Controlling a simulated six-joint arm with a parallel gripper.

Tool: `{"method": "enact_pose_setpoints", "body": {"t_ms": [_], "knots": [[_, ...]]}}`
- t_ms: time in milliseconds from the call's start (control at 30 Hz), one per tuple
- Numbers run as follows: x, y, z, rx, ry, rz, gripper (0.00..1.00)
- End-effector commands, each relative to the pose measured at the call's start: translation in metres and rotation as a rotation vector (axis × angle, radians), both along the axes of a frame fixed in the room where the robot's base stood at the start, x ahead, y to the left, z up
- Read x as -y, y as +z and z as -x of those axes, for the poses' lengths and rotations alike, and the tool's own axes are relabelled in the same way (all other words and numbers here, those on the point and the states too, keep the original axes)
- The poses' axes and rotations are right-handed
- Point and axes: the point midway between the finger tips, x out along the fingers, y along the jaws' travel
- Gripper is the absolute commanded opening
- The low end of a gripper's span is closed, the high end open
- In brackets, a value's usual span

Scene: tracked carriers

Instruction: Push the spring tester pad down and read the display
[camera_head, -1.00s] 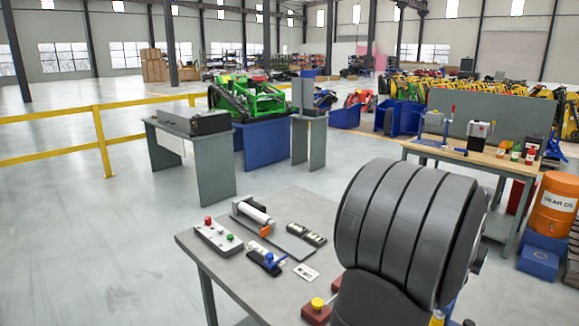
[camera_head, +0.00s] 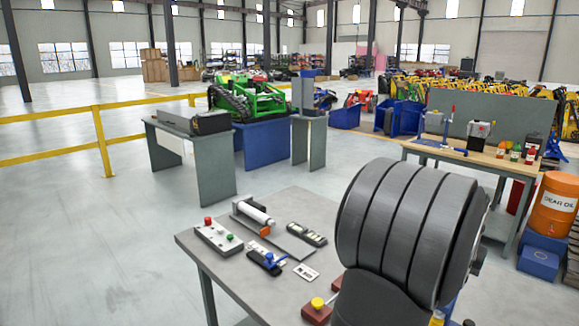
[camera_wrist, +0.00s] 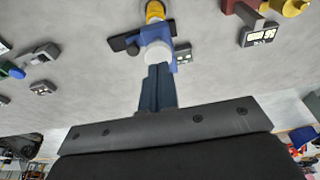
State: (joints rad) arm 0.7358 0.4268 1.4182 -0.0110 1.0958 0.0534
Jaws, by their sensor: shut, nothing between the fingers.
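In the wrist view my gripper (camera_wrist: 157,68) is shut and empty, its two dark blue fingers side by side. Just beyond the fingertips is a blue device (camera_wrist: 163,33) with a round white part (camera_wrist: 155,53) and a yellow part at its far end. The tips overlap the white part's edge in the picture; I cannot tell whether they touch. I take it for the spring tester and its pad, without being sure. A grey box with a display (camera_wrist: 259,34) is at upper right; its reading is too small to make out. In the head view my arm hides the gripper.
The grey worktable (camera_head: 310,205) carries a button box (camera_head: 218,238), a roller device (camera_head: 254,215), a black meter (camera_head: 306,234), a blue-and-black device (camera_head: 267,262) and a white card (camera_head: 306,272). A red box with a yellow knob (camera_head: 316,312) stands near the front edge.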

Motion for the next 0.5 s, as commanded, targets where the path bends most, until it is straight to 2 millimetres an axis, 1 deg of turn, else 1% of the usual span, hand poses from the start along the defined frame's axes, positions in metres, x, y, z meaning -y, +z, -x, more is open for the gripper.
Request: {"method": "enact_pose_setpoints", "body": {"t_ms": [300,500], "knots": [[0.000,-0.017,0.000,-0.001,0.000,-0.001,0.00],[0.000,-0.022,0.000,-0.001,0.000,-0.001,0.00]]}}
